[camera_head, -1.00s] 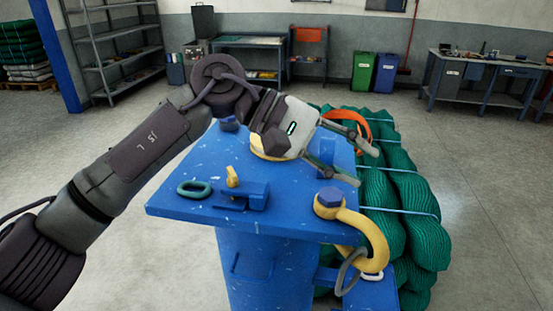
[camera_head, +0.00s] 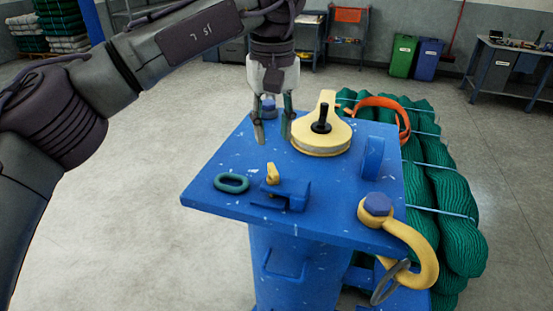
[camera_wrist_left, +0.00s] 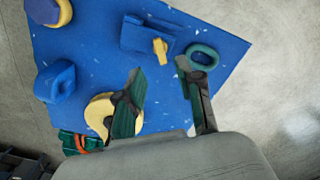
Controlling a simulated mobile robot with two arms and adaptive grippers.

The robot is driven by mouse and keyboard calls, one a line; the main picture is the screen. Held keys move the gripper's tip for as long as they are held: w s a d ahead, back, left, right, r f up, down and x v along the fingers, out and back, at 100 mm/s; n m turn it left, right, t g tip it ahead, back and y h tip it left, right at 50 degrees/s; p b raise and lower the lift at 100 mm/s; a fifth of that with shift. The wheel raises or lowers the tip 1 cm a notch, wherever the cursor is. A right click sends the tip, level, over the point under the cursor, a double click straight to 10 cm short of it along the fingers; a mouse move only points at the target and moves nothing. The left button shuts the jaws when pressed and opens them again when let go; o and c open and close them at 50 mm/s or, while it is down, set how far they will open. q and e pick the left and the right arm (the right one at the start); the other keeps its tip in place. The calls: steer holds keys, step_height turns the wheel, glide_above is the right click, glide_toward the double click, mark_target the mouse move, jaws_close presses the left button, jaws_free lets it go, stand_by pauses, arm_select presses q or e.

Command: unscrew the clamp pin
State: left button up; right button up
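A blue clamp block (camera_head: 292,196) sits on the blue stand top near its front edge. A small yellow pin (camera_head: 273,173) stands upright at its left end; I take this as the clamp pin. The left wrist view also shows the yellow pin (camera_wrist_left: 160,50) beyond my fingertips. My left gripper (camera_head: 273,134) points down over the back left of the stand top, behind the clamp and apart from it. Its two fingers are spread with nothing held between them. It also shows in the left wrist view (camera_wrist_left: 158,72). My right gripper is in no view.
A teal ring (camera_head: 231,182) lies left of the clamp. A yellow sheave with a black post (camera_head: 320,135) stands right of my gripper. A blue lug (camera_head: 372,157) and a yellow shackle (camera_head: 415,245) are at the right.

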mark_target(273, 168)
arm_select(q)
step_height(273, 168, down, 6)
steer(key=shift+w+a+f+p, duration=0.15)
steer(key=shift+f+p, duration=0.1)
steer(key=shift+p, duration=0.65)
steer(key=shift+f, duration=0.85)
jaws_close()
